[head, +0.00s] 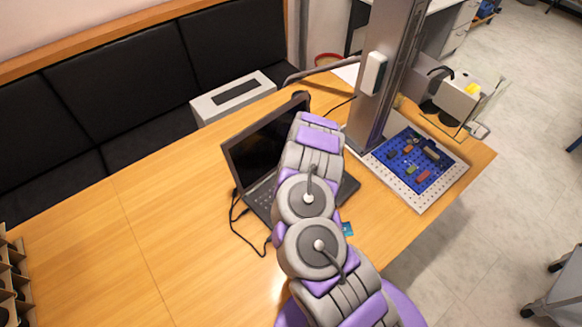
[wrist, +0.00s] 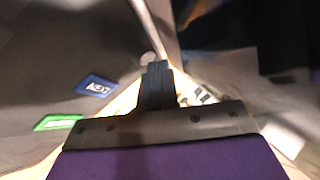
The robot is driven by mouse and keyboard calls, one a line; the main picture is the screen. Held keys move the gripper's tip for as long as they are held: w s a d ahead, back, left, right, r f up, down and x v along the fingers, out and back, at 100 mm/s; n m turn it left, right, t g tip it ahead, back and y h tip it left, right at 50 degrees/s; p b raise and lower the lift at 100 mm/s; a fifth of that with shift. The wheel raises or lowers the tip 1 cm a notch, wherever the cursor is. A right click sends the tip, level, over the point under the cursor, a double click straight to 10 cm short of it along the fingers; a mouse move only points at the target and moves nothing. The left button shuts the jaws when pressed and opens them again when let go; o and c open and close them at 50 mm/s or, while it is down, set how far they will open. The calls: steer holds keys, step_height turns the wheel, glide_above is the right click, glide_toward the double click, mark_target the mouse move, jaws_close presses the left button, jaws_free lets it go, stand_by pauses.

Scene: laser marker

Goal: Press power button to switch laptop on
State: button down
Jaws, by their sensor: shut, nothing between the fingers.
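The black laptop (head: 256,146) stands open on the wooden table in the head view, with a dark screen. My arm covers much of its keyboard and right side. My gripper (wrist: 157,66) shows in the wrist view with its dark fingers together and nothing between them. In the head view the gripper is hidden by my arm. In the wrist view the fingertips are close to a small round light spot (wrist: 149,57) beside a grey surface. I cannot tell whether they touch it, or whether it is the power button.
A blue tray with small parts (head: 413,160) lies right of a metal column (head: 385,75). A black cable (head: 236,212) runs left of the laptop. Blue (wrist: 96,85) and green (wrist: 57,122) labels show in the wrist view.

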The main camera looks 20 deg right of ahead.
stand_by(0.3)
steer(key=shift+r+p, duration=0.45)
steer(key=shift+r, duration=0.1)
step_height(320, 180, up, 6)
steer(key=p, duration=0.4)
steer(key=shift+p, duration=0.4)
steer(key=shift+s+f, duration=0.1)
steer(key=shift+f, duration=0.05)
